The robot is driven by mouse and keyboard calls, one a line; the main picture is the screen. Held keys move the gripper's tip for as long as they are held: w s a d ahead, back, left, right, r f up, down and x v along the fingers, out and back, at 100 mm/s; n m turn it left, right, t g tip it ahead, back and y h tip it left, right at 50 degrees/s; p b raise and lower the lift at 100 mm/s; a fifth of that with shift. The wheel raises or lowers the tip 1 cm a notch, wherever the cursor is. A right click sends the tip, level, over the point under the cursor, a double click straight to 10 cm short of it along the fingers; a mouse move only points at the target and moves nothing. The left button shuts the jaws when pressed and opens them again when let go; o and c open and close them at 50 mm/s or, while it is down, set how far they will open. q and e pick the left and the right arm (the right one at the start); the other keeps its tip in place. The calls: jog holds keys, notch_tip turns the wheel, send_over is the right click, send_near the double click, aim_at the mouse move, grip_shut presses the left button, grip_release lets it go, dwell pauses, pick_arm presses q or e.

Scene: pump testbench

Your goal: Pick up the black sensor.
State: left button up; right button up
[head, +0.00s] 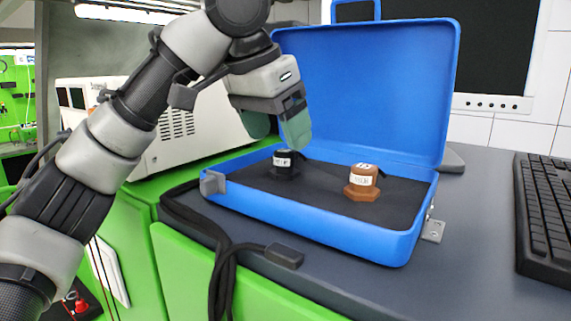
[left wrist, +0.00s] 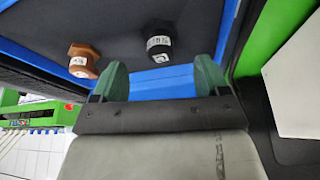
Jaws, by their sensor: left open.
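The black sensor (head: 285,163) stands in the left part of the open blue case (head: 330,231), on its dark lining. It has a white label and also shows in the left wrist view (left wrist: 159,42), beyond the fingertips. A brown sensor (head: 362,182) with a white label stands to its right in the case, and in the left wrist view (left wrist: 83,60) it is at the left. My left gripper (head: 277,130) is open and empty, with its green fingers above and close to the black sensor. It also shows in the left wrist view (left wrist: 161,76). My right gripper is not in view.
The case's raised lid (head: 375,85) stands behind the sensors. A black cable with a connector (head: 284,256) lies in front of the case. A keyboard (head: 545,215) is at the right, and a white device (head: 185,135) stands behind my left arm.

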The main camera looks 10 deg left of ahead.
aim_at(285, 151)
pick_arm(q)
jog(key=p+x, duration=0.2)
jog(key=x, duration=0.2)
jog(key=shift+w+f, duration=0.1)
jog(key=shift+w, duration=0.05)
jog(key=shift+f, duration=0.3)
jog(key=shift+c, duration=0.4)
jog(key=c, duration=0.8)
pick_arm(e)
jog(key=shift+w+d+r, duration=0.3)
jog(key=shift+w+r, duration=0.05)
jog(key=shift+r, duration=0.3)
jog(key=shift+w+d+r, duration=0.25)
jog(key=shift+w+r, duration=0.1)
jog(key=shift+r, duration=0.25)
